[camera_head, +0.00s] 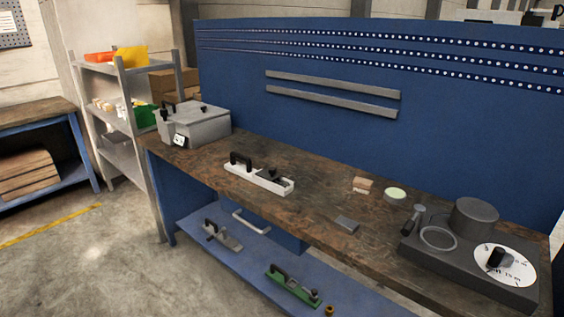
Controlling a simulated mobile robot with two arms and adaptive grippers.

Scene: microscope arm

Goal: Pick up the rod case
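A long white case (263,183) with a black handle and a black fitting lies on the wooden bench top, left of the middle. Two similar long pieces lie on the blue lower shelf: a pale grey one (224,237) and a green one (294,288), each with dark fittings. No label shows which of these is the rod case; the white one on the bench looks most like it. Neither of my grippers is in view, and nothing is seen touching these things.
A blue panel (300,65) stands behind. Floor at left is clear.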

